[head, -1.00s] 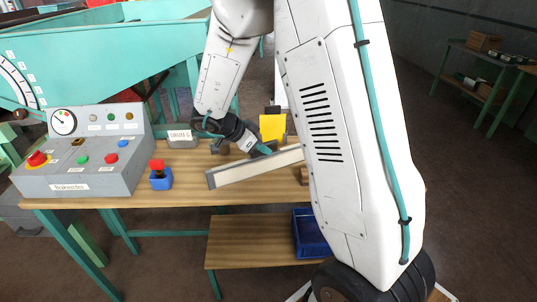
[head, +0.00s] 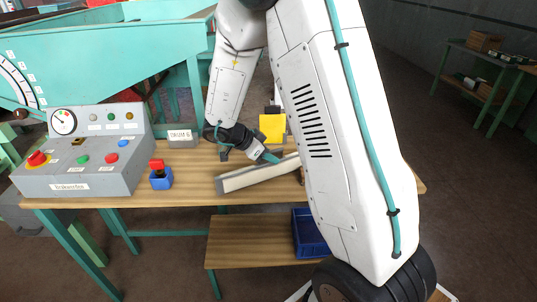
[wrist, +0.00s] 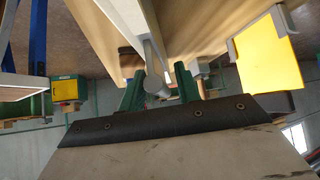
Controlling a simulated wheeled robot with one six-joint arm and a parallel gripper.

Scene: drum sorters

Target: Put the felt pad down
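The felt pad (head: 258,174) is a long pale bar with grey edging, low over or on the wooden table (head: 195,190) near its front edge; I cannot tell whether it touches the top. It lies slanted, its left end nearer the front, its right end hidden behind my arm. My gripper (head: 270,157) is at the pad's back side. In the wrist view my gripper's green fingers (wrist: 160,86) are around a grey rounded part of the pad, and the pale pad (wrist: 134,22) runs up from it. The fingers look closed on that part.
A yellow panel in a grey holder (head: 272,128) stands behind the pad. A control box (head: 85,160), a blue block with a red top (head: 160,177) and a "DRUM 6" sign (head: 181,136) stand to the left. A blue crate (head: 309,237) is on the lower shelf.

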